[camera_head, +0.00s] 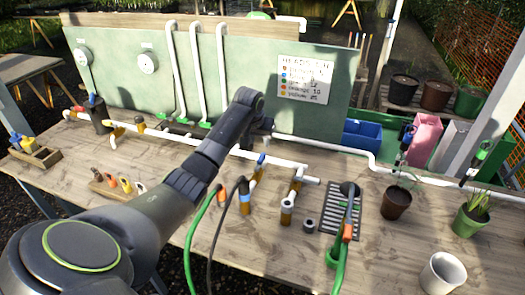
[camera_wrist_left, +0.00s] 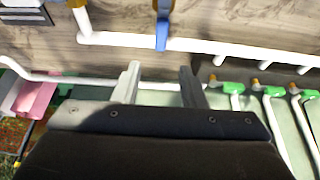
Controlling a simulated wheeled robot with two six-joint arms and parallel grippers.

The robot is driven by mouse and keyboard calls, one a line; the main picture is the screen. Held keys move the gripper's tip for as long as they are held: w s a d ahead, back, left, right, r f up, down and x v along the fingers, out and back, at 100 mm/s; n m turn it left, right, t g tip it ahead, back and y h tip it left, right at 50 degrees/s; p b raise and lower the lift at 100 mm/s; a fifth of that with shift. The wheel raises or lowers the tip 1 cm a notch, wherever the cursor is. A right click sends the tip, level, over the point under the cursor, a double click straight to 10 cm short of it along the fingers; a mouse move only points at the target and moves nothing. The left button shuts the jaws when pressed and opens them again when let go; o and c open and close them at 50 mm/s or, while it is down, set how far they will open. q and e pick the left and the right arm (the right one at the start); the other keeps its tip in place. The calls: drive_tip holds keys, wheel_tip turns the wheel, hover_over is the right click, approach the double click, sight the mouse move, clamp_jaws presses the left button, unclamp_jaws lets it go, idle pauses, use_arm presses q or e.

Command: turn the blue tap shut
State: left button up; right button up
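The blue tap (camera_head: 261,159) sits on the long white pipe (camera_head: 215,150) that runs across the table. A short branch with an ochre part comes off there toward the front. In the left wrist view the blue tap (camera_wrist_left: 162,36) shows as a narrow blue handle, lying across the main pipe and roughly in line with the branch. My left gripper (camera_head: 266,127) is behind the pipe, beyond the tap, partly hidden by my wrist. In the left wrist view my left gripper (camera_wrist_left: 159,75) has its two fingers apart with nothing between them, short of the tap. My right gripper is not seen.
A green board (camera_head: 255,85) with pipes and a sign (camera_head: 305,78) stands behind the pipe. Hoses (camera_head: 205,225) rise in front. A grate (camera_head: 341,208), a brown pot (camera_head: 396,203) and a white cup (camera_head: 442,273) are to the right.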

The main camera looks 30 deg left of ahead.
sight(263, 155)
use_arm(q)
drive_tip(key=x, duration=0.9)
clamp_jaws()
idle(0.4)
